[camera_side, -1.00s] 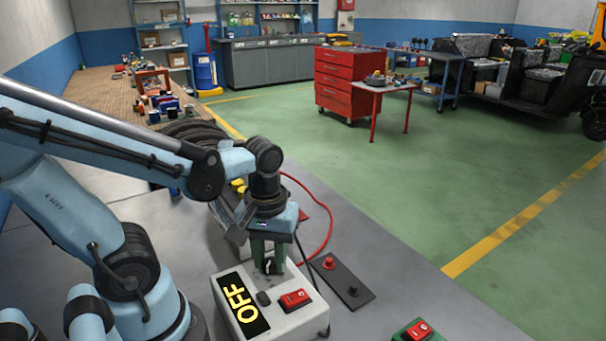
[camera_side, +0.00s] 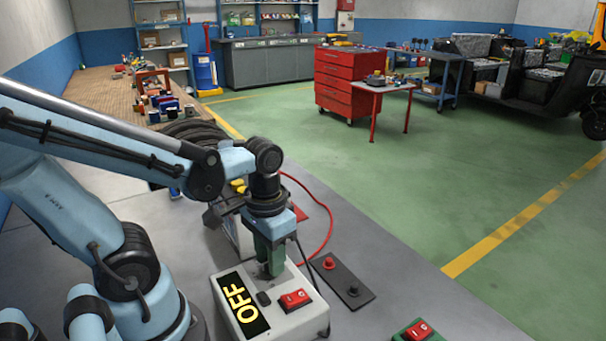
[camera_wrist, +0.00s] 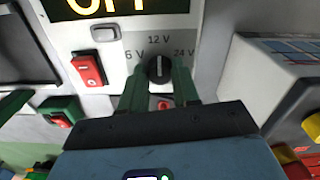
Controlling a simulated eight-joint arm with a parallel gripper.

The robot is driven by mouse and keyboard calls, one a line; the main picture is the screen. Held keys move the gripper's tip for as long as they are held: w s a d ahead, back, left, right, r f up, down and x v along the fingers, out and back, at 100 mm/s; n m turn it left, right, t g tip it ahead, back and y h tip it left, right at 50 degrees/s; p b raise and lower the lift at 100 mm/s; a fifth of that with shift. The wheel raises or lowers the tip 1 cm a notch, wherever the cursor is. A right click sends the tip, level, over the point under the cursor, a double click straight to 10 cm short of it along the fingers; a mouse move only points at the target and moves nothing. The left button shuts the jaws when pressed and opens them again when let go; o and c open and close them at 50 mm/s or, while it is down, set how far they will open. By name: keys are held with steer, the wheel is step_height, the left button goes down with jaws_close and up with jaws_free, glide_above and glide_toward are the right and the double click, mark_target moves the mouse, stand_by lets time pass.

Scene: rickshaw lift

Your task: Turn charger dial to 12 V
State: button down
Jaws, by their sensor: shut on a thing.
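The charger (camera_side: 290,322) is a pale box with a black display (camera_side: 240,303) reading OFF in yellow. In the wrist view its black round dial (camera_wrist: 158,68) sits below the 12 V mark (camera_wrist: 160,40), with a "6 V"-like mark, partly hidden, on the left and 24 V on the right. The dial's white line looks upright, towards 12 V. My gripper (camera_wrist: 158,76) is shut on the dial, one green finger on each side. In the side view my gripper (camera_side: 271,271) points down onto the charger's top and hides the dial.
A red rocker switch (camera_side: 295,299) and a small grey button (camera_side: 264,299) sit on the charger near the dial. A dark plate with red and black terminals (camera_side: 343,279) lies to the right. A red cable (camera_side: 328,222) curves behind. A green box with a red switch (camera_side: 418,330) stands front right.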

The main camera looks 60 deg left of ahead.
stand_by(0.5)
steer(key=c, duration=0.8)
jaws_free()
steer(key=shift+r, duration=6.05)
steer(key=shift+w+d+f+m+t, duration=0.25)
steer(key=shift+w+f+t, duration=0.7)
steer(key=shift+w+t, duration=0.3)
steer(key=shift+w+d+f+m+t, duration=0.3)
steer(key=shift+w+f+t, duration=0.6)
steer(key=shift+w+t, duration=0.3)
steer(key=shift+w+d+f+m+t, duration=0.25)
steer(key=shift+w+f+t, duration=0.7)
steer(key=shift+w+t, duration=0.3)
